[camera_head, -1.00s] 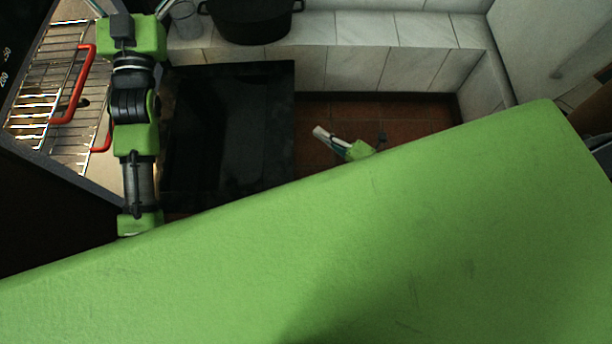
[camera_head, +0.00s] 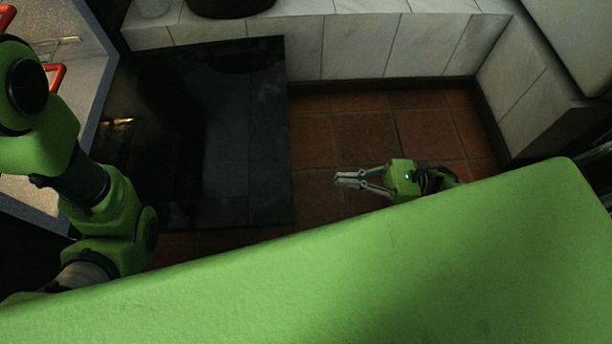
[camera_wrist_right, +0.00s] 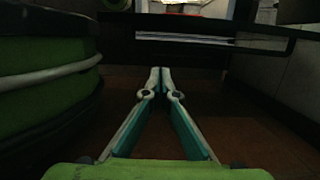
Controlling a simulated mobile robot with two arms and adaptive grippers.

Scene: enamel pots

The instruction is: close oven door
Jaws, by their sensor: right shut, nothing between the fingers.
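The oven door (camera_head: 225,130) is a black glossy panel. It is folded down open, lying out over the floor in the head view. My right gripper (camera_head: 337,179) is over the floor tiles, just right of the door's right edge and apart from it in that view, with its fingers pointing left at the door. In the right wrist view my right gripper (camera_wrist_right: 160,72) is shut and empty, its tips together below a dark horizontal panel edge (camera_wrist_right: 190,50), probably the door. My left arm crosses the left side of the head view; its gripper is out of frame.
A white tiled ledge (camera_head: 357,47) runs behind the door, with a dark pot (camera_head: 230,7) on it. Red handles (camera_head: 57,76) and part of a wire rack show at far left.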

